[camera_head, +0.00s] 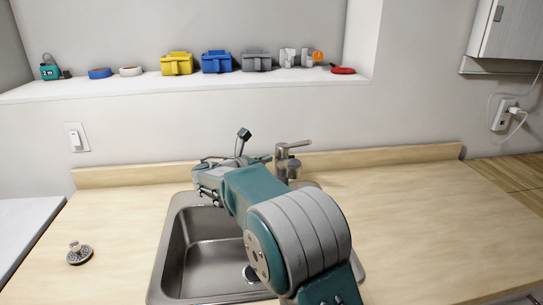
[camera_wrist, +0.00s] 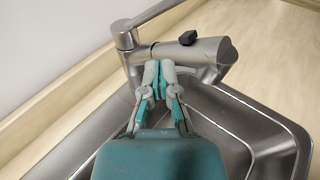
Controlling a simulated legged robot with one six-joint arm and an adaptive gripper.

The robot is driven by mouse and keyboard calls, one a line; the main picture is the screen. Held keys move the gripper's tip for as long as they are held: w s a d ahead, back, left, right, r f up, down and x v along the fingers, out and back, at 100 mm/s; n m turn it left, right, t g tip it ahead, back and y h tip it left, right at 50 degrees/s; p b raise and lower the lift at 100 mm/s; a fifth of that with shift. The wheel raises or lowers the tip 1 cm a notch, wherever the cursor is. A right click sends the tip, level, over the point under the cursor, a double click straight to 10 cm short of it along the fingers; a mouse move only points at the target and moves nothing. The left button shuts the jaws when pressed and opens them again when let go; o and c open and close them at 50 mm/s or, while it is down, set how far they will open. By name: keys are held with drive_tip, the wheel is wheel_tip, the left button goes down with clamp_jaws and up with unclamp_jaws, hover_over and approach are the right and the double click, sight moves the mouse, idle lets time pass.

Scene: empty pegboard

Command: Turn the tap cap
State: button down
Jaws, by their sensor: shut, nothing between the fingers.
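The metal tap (camera_head: 283,163) stands behind the sink, with its lever pointing right in the head view. In the wrist view the tap (camera_wrist: 134,62) fills the upper middle. Its lever (camera_wrist: 152,12) runs to the upper right, and its spout (camera_wrist: 205,50) reaches right with a small dark piece (camera_wrist: 188,38) on top. I cannot tell which part is the tap cap. My gripper (camera_wrist: 159,66) is shut and empty, its fingertips just in front of the spout near the tap body. I cannot tell if they touch. My arm partly hides the tap's base in the head view.
The steel sink (camera_head: 188,250) lies below my arm. A round metal strainer-like piece (camera_head: 78,255) lies on the wooden counter (camera_head: 115,210) at left. Yellow (camera_head: 177,64), blue (camera_head: 216,62) and grey (camera_head: 256,61) bins stand on the shelf (camera_head: 110,85). The right counter is clear.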

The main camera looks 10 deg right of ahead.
sight(296, 145)
drive_tip(key=x, duration=1)
drive_tip(key=shift+w+d+r, duration=0.2)
drive_tip(key=shift+d+r, duration=0.1)
drive_tip(key=shift+r, duration=0.05)
drive_tip(key=shift+w+d+r, duration=0.1)
drive_tip(key=shift+w+d, duration=0.25)
drive_tip(key=shift+d, duration=0.1)
